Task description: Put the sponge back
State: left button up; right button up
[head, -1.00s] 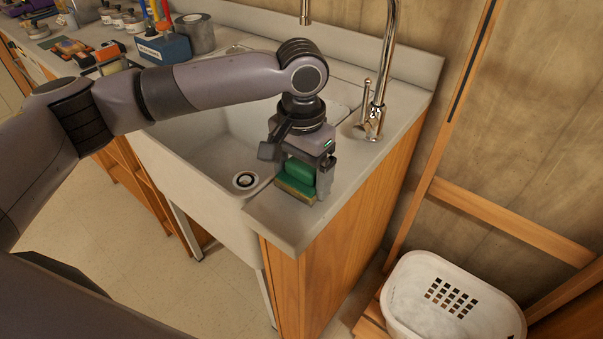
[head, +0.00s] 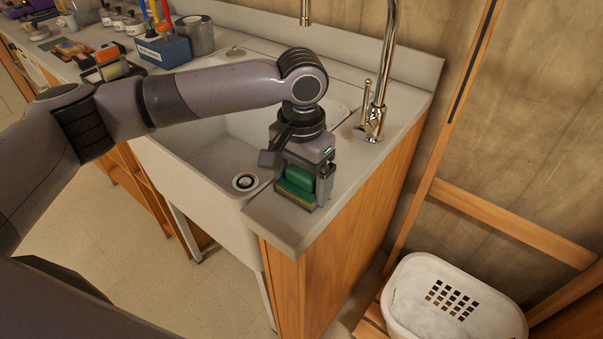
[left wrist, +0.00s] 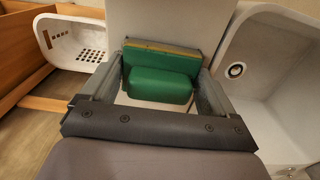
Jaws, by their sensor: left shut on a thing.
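The sponge (head: 296,190) is green with a thin yellow-brown layer along its lower edge. It is at the front corner of the sink counter (head: 283,224), right of the basin. My left gripper (head: 304,187) points down and is shut on the sponge, with one finger on each side. In the left wrist view, the sponge (left wrist: 160,60) shows as a green slab with a brownish edge and a rounded green block in front of it, between the two fingers (left wrist: 157,82). Whether its underside touches the counter is hard to tell. My right gripper is not in view.
The white sink basin (head: 215,160) with its drain (head: 245,181) lies left of the gripper. A chrome tap (head: 375,110) rises behind it. A blue box (head: 163,50) and jars stand at the far left. A white basket (head: 415,310) is low at the right.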

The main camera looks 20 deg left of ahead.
pick_arm(q)
jog(key=o, duration=1)
jog(key=shift+r, duration=3.5)
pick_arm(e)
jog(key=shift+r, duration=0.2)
